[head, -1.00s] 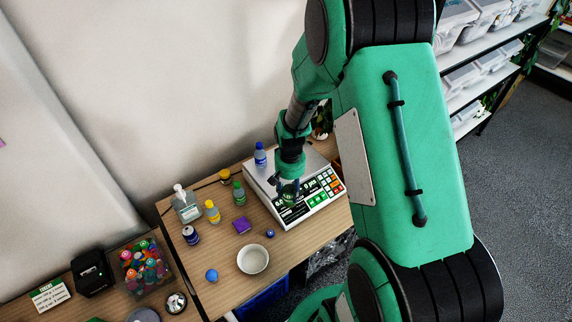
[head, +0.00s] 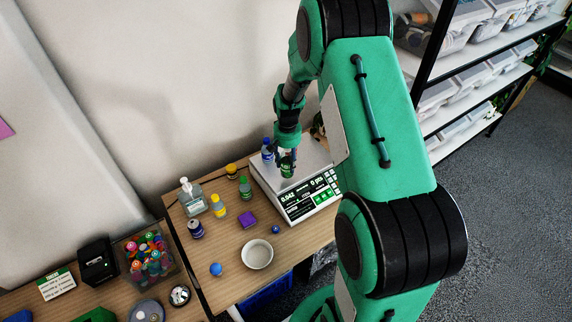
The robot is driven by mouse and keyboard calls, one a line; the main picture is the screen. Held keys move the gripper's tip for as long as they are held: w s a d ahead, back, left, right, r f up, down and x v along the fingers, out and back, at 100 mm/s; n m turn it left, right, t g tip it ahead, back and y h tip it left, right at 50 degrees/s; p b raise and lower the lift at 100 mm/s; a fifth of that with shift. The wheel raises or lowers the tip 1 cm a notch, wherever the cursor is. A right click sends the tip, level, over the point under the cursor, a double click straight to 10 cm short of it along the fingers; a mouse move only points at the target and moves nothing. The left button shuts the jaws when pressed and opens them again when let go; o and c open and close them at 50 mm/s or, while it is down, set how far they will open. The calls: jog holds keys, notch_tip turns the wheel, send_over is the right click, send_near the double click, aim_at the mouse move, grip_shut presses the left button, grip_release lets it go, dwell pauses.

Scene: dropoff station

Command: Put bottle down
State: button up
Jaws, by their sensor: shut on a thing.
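My gripper (head: 287,160) is over the weighing plate of the counting scale (head: 310,172) and is shut on a green bottle (head: 287,168). The bottle is partly covered by the fingers, and I cannot tell whether its base touches the plate. A blue bottle (head: 267,150) with a blue cap stands on the scale just left of my gripper. The scale's front panel with its lit display faces the near side. Another green bottle (head: 245,187) stands on the table left of the scale.
A blue ball (head: 215,269) lies near the front. Bare wood shows between them.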

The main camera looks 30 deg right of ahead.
aim_at(286, 164)
jog(key=shift+w+d, duration=0.2)
jog(key=shift+w, duration=0.4)
jog(key=shift+w+d, duration=0.2)
jog(key=shift+w, duration=0.35)
jog(key=shift+f, duration=1.8)
jog(key=shift+f, duration=0.1)
jog(key=o, duration=1.3)
jog(key=shift+f+b, duration=0.1)
jog(key=shift+b, duration=0.2)
notch_tip(286, 164, up, 12)
jog(key=shift+r+p, duration=0.2)
jog(key=shift+p, duration=0.4)
